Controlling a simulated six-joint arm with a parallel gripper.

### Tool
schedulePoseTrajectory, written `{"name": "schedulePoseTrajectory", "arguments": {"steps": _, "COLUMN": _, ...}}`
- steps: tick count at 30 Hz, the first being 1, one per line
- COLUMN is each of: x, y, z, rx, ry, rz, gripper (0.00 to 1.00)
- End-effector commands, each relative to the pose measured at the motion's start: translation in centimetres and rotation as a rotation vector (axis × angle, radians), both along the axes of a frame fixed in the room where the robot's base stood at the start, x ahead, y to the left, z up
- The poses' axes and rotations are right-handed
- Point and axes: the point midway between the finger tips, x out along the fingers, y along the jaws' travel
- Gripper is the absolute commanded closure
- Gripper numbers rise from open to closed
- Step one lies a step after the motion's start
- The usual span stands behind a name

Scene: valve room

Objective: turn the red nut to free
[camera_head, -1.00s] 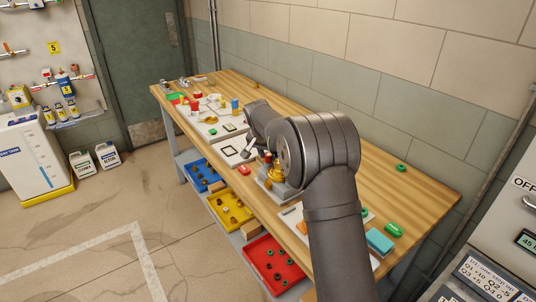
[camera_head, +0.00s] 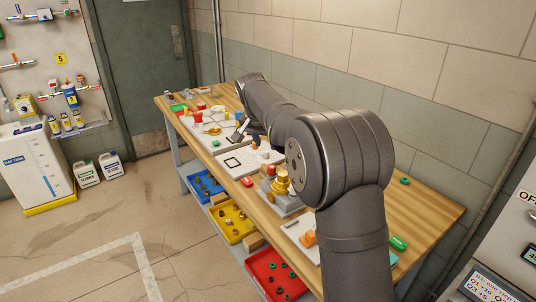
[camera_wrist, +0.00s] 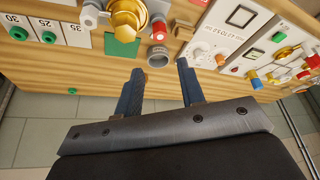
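A red ring-like part (camera_wrist: 159,30), which looks like the red nut, stands beside a brass fitting (camera_wrist: 127,18) at the top of the wrist view. A grey round socket (camera_wrist: 158,55) lies just below it. In the head view a small red part (camera_head: 271,170) shows beside the brass fitting (camera_head: 281,183) on a grey block. My gripper (camera_wrist: 160,66) is open and empty, its two bluish fingers spread and pointing toward the bench. The red part is beyond the fingertips and apart from them. My arm hides part of the bench in the head view.
The wooden bench (camera_head: 425,205) carries panels with knobs and coloured parts. Blue, yellow (camera_head: 232,222) and red (camera_head: 277,275) trays sit on the lower shelf. A tiled wall stands behind the bench. Green parts (camera_head: 398,243) lie at its right end.

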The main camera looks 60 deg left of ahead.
Motion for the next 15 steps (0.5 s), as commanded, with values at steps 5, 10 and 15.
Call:
{"name": "schedulePoseTrajectory", "arguments": {"steps": 5, "x": -0.8, "y": -0.6, "z": 2.5, "rx": 0.000, "ry": 0.000, "rz": 0.000, "gripper": 0.64}}
{"name": "schedulePoseTrajectory", "arguments": {"steps": 10, "x": -1.2, "y": -0.8, "z": 3.3, "rx": -0.001, "ry": 0.000, "rz": 0.000, "gripper": 0.64}}
{"name": "schedulePoseTrajectory", "arguments": {"steps": 15, "x": -1.2, "y": -0.8, "z": 3.4, "rx": -0.002, "ry": 0.001, "rz": 0.000, "gripper": 0.64}}
